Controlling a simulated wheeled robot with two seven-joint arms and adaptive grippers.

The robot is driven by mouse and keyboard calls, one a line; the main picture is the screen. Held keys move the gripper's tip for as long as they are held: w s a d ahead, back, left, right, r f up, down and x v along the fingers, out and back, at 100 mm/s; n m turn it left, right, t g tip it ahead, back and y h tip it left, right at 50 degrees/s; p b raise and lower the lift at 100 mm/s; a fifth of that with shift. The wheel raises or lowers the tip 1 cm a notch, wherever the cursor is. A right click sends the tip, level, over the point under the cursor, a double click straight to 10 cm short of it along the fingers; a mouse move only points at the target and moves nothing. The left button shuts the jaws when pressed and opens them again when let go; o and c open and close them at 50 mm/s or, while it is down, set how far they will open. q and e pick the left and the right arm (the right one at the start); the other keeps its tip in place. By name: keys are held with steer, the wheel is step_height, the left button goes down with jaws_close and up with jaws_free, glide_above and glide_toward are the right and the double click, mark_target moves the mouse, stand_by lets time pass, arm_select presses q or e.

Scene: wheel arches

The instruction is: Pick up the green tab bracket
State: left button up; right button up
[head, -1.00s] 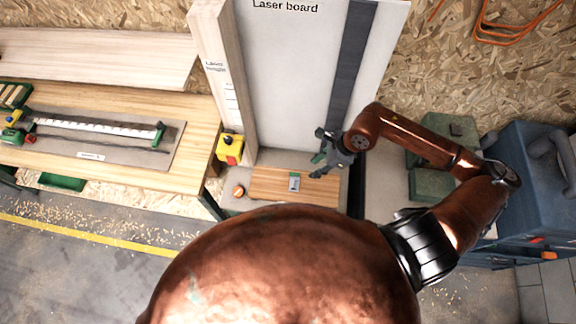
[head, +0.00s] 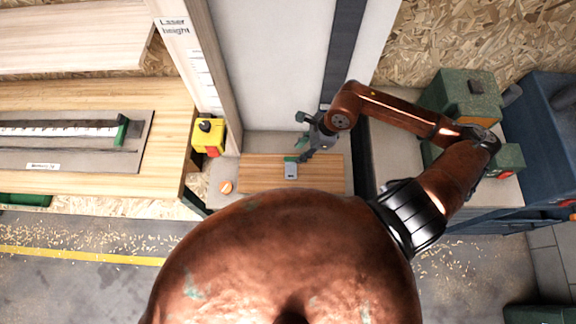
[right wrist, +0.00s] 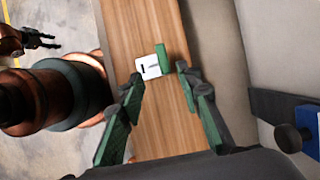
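The green tab bracket is a small pale grey plate (head: 291,172) with a green upright tab, lying on a wooden board in the head view. In the right wrist view its plate (right wrist: 148,68) looks white with a dark slot, and its green tab (right wrist: 163,58) stands at the right edge. My right gripper (head: 302,138) is open and empty just above and beyond the bracket. In the right wrist view its green-padded fingers (right wrist: 160,74) are spread, with the bracket ahead of the gap between them. My left gripper (right wrist: 42,40) shows small at the upper left there, fingers apart and empty.
The wooden board (head: 260,178) is otherwise clear around the bracket. A tall white panel (head: 280,65) stands behind. Green machines (head: 465,95) and a blue cabinet (head: 550,135) are at right.

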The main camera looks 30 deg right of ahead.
mark_target(294, 158)
steer(key=x, duration=0.7)
steer(key=d+b+x, duration=0.1)
steer(key=x, duration=0.2)
steer(key=shift+w+a+f, duration=0.1)
steer(key=shift+f, duration=0.25)
arm_select(q)
steer(key=shift+s+a+f, duration=0.1)
steer(key=shift+s+f, duration=0.05)
steer(key=shift+f, duration=0.45)
steer(key=shift+s+f, duration=0.1)
steer(key=shift+f, duration=0.45)
arm_select(e)
jaws_close()
